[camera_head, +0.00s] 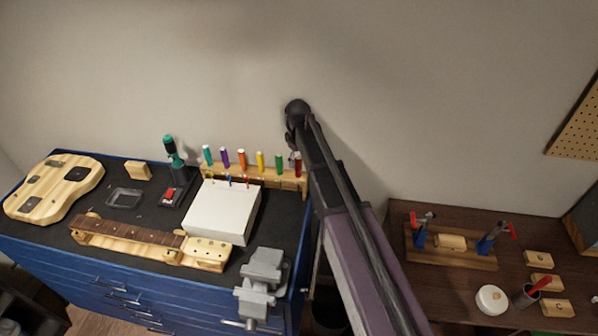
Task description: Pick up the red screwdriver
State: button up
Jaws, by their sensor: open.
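The red screwdriver (298,168) stands upright at the right end of a wooden rack (215,173), at the back of the blue cabinet's black top. Its dark red handle shows; its shaft is mostly hidden by the rack. My arm comes up from the lower right and ends in a dark rounded joint above the rack's right end. My gripper (292,147) is small and partly hidden by the arm there. It is open, just above and beside the red handle. I cannot tell whether it touches the handle.
Teal, purple, orange, yellow and green screwdrivers (241,159) stand left of the red one. A white box (222,212) is in front of the rack, and a grey vise (260,280) at the front right. A wall is close behind. A brown table (440,285) stands right.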

aim_at(298, 176)
jog(key=shift+f+b, duration=0.95)
jog(key=shift+f, duration=0.25)
grip_shut()
